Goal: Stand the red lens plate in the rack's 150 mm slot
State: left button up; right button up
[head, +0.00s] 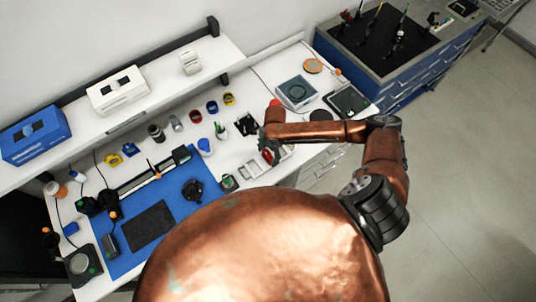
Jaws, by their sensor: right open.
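A small red piece (267,156), which looks like the red lens plate, shows just below my right wrist. It is at a pale grey frame (250,171) that looks like the rack. My wrist partly covers this area. I cannot tell whether the plate stands in a slot or which slot it is. My right gripper (246,125) shows as a small dark shape left of my wrist, above the bench. It is open and appears empty, apart from the red piece. My left gripper is not in view.
Red (196,116), blue (211,108) and yellow (228,99) ring-like parts stand at the back. A blue mat (130,255) with instruments lies left. A grey square device (296,91) and dark tablet (347,101) lie right. A raised shelf (150,112) runs behind.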

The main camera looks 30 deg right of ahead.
jog(key=shift+r, duration=0.2)
notch_tip(320, 180, up, 12)
jog(key=d, duration=0.1)
jog(key=shift+d+f, duration=0.2)
dwell(0.5)
